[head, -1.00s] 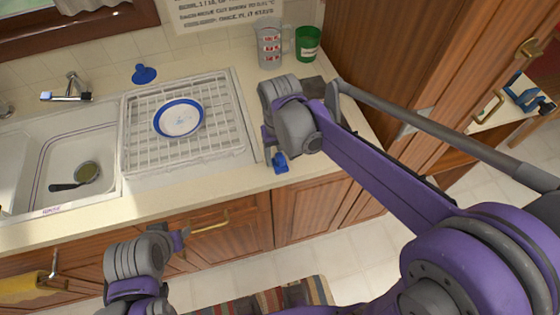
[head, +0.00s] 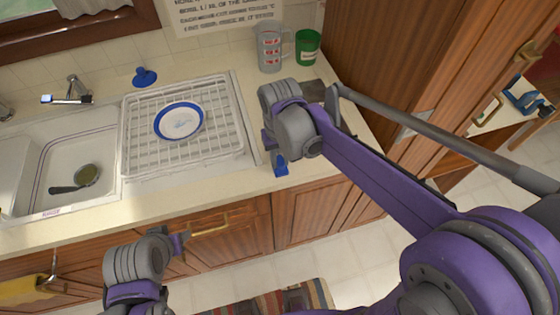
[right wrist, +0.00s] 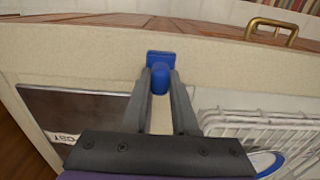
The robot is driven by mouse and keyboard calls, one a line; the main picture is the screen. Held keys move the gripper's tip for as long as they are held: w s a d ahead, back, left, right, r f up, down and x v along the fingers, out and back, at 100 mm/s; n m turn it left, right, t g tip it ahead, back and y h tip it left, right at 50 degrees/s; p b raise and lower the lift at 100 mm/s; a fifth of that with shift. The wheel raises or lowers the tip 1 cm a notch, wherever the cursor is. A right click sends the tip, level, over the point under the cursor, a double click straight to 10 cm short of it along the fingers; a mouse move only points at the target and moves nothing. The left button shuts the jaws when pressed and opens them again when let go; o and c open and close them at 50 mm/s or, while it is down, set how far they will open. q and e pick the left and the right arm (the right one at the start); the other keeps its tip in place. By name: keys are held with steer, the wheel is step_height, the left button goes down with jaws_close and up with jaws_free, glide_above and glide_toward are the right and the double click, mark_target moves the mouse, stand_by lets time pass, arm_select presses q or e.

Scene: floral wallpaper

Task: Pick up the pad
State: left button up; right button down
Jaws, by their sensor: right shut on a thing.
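The blue pad (head: 280,166), a small blue piece with a flat head and a rounded grip, is at the front edge of the counter, right of the drying rack. In the right wrist view the pad (right wrist: 160,57) sits between the fingertips of my right gripper (right wrist: 160,78), which is shut on it. In the head view this gripper (head: 273,150) hides part of the pad. I cannot tell whether the pad touches the counter. My left gripper (head: 181,242) is low, in front of the cabinets and away from the pad; its fingers are unclear.
A white drying rack (head: 215,150) holds a blue-rimmed plate (head: 180,121). The sink (head: 72,180) is at left. A measuring jug (head: 270,48) and a green cup (head: 307,46) stand at the back. A dark flat thing (right wrist: 82,112) lies on the counter. A tall wooden cabinet (head: 400,60) borders the right.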

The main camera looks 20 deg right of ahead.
mark_target(280, 159)
step_height(280, 159, up, 10)
steer(key=shift+p, duration=0.3)
steer(key=c, duration=1.4)
jaws_free()
jaws_close()
